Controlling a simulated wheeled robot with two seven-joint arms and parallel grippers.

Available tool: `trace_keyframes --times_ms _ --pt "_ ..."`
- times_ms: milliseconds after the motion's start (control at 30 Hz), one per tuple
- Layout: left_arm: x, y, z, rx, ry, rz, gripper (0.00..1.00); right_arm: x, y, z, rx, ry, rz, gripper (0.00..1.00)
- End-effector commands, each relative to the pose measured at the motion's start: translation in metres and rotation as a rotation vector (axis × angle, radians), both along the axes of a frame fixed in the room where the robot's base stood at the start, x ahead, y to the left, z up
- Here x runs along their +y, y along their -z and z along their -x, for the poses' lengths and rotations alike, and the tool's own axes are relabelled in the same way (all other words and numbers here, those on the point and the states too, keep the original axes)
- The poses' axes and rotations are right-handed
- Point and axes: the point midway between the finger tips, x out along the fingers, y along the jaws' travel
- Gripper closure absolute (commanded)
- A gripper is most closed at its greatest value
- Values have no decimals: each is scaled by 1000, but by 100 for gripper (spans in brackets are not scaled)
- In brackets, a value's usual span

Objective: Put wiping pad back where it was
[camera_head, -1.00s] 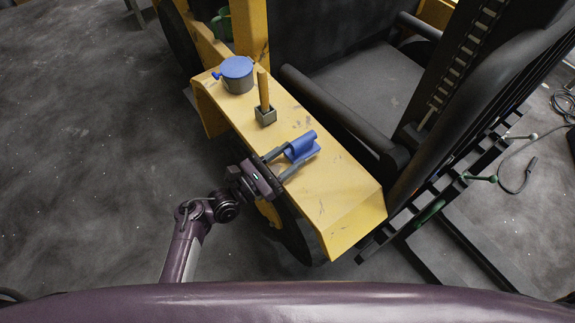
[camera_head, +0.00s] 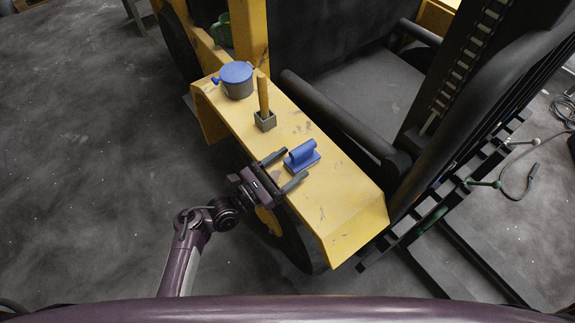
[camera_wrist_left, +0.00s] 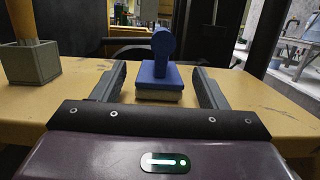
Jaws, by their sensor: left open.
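The wiping pad (camera_head: 302,157) has a blue handle and block. It rests upright on the yellow ledge (camera_head: 345,200) of the vehicle. My left gripper (camera_head: 289,168) is open, its fingertips just short of the pad on the near side. In the left wrist view the pad (camera_wrist_left: 160,75) stands beyond and between the two open fingers (camera_wrist_left: 158,85), apart from both, with a pale layer under its blue block. My right gripper is not in view.
A grey square holder (camera_head: 265,121) with an upright wooden handle (camera_head: 263,92) stands on the ledge behind the pad. A grey pot with a blue lid (camera_head: 237,75) stands farther back. A black seat armrest (camera_head: 335,115) runs along the ledge's right side.

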Motion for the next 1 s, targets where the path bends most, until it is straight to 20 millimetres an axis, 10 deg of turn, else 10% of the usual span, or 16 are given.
trace_keyframes --times_ms 600,1000 --pt "86 20 63 1 0 0 33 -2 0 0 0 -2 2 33" --pt "95 22 69 -2 -2 -2 33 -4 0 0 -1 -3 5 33"
